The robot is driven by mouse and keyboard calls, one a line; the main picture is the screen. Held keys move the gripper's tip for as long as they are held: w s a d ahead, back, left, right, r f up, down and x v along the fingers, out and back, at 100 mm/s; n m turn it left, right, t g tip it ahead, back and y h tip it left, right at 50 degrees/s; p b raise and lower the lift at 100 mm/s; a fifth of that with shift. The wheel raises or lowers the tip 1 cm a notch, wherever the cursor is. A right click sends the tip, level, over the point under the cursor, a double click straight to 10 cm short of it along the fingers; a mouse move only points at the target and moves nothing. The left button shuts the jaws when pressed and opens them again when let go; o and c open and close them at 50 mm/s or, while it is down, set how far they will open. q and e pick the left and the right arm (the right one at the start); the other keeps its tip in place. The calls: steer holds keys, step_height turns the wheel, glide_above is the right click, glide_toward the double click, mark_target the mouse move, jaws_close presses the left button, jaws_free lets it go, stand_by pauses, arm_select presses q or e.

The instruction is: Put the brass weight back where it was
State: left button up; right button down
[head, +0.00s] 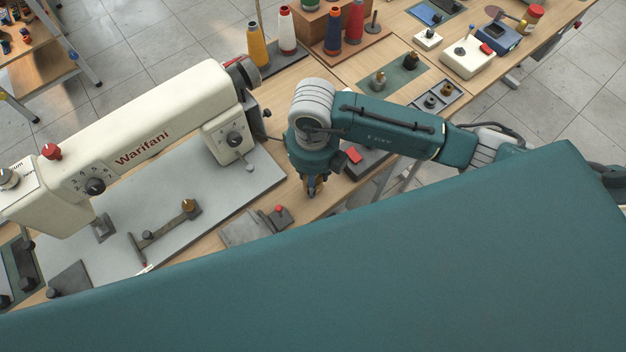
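My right gripper (312,192) points down over the wooden table, right of the sewing machine's grey plate. A small brass-coloured patch shows at its fingers; I cannot tell whether this is a held brass weight or part of the gripper. Small brass-topped pieces stand on the green mat (394,86) at the back: one dark piece with a brass top (411,60) and one greyer piece (378,80). Another brass-topped piece (446,89) is in the grey tray (437,101). I cannot tell which is the task's weight. My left gripper is out of view.
Thread cones (333,32) stand at the back. A grey block with a red part (366,160) is beside my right gripper. My teal body hides the foreground.

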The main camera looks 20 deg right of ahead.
step_height(320, 180, down, 2)
steer(key=shift+f, duration=0.2)
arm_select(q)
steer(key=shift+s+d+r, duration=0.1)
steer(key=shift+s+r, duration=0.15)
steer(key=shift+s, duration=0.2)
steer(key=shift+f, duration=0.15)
arm_select(e)
steer(key=shift+f, duration=0.15)
steer(key=c, duration=1.2)
jaws_free()
